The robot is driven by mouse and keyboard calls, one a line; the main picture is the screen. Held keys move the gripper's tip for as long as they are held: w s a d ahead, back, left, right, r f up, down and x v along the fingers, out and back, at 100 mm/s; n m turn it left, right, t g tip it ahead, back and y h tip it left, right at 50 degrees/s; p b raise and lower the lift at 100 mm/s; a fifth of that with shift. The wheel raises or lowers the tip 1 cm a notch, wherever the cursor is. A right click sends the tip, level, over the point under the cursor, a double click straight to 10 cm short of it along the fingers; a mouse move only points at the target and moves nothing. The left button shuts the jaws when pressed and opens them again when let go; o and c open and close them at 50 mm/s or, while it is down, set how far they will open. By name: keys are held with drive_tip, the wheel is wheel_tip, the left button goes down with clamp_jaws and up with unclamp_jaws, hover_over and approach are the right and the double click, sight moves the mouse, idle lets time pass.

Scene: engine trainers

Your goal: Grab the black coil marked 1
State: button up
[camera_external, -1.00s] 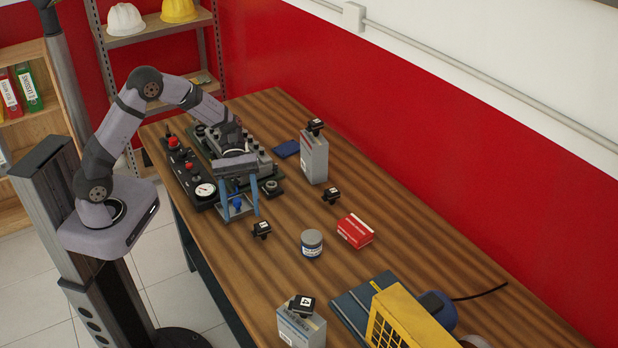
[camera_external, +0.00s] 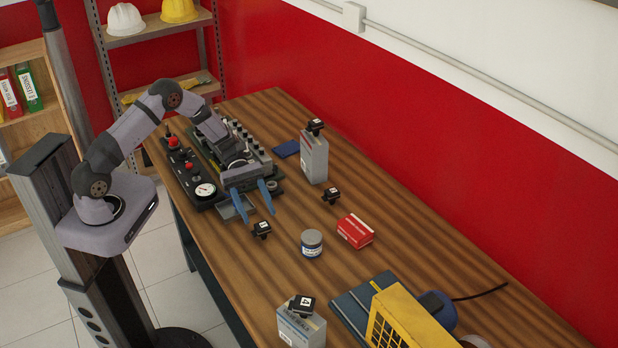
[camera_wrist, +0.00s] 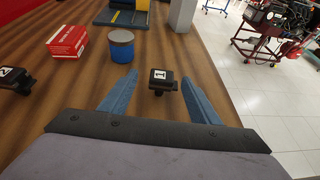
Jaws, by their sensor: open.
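The black coil marked 1 (camera_wrist: 162,80) lies on the wooden table in the wrist view, its white label facing up. In the external view this coil (camera_external: 262,230) sits just past my fingertips. My gripper (camera_external: 260,216) is open and empty, with its blue fingers pointing down and forward. In the wrist view my gripper (camera_wrist: 158,82) has one finger on each side of the coil in the picture. I cannot tell whether the tips are level with it; no contact shows. Another black coil, marked 2 (camera_wrist: 14,79), lies at the left of the wrist view.
A blue-grey can (camera_external: 312,243) and a red box (camera_external: 355,230) stand beyond the coil. Coils rest on an upright grey box (camera_external: 315,160) and a front box (camera_external: 300,328). A yellow unit (camera_external: 400,318) stands front right. The trainer panel (camera_external: 204,190) is behind my gripper.

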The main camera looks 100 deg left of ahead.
sight(262, 224)
drive_tip(key=shift+s+p+x, duration=0.2)
drive_tip(key=shift+p+x, duration=1.05)
drive_tip(key=shift+x, duration=1.55)
drive_tip(key=shift+s+f, duration=0.1)
drive_tip(key=shift+f, duration=0.05)
drive_tip(key=c, duration=1.2)
